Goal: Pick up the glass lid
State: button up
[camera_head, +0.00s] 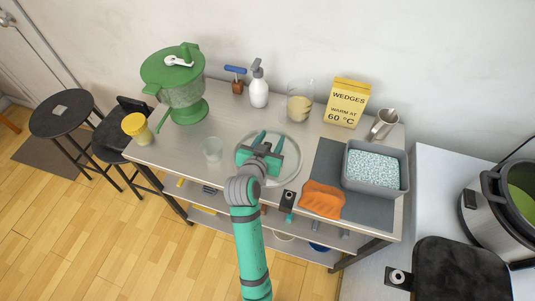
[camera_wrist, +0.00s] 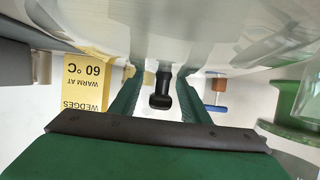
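The glass lid (camera_head: 297,163) lies on the metal table as a clear disc with a pale rim, and my gripper hides part of it in the head view. Its black knob (camera_wrist: 160,95) shows in the wrist view, between my two fingers and apart from both. My gripper (camera_head: 268,141) is over the lid with its green fingers spread. In the wrist view my gripper (camera_wrist: 157,80) is open and empty, and that picture appears upside down.
Close by stand a clear glass (camera_head: 212,150), a measuring jug (camera_head: 300,100) and a white spray bottle (camera_head: 258,90). An orange cloth (camera_head: 321,200) and a grey tub (camera_head: 377,188) are to the right. A green strainer pot (camera_head: 180,85) stands at the left.

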jog(key=c, duration=1)
grip_shut()
jog(key=shift+r, duration=0.2)
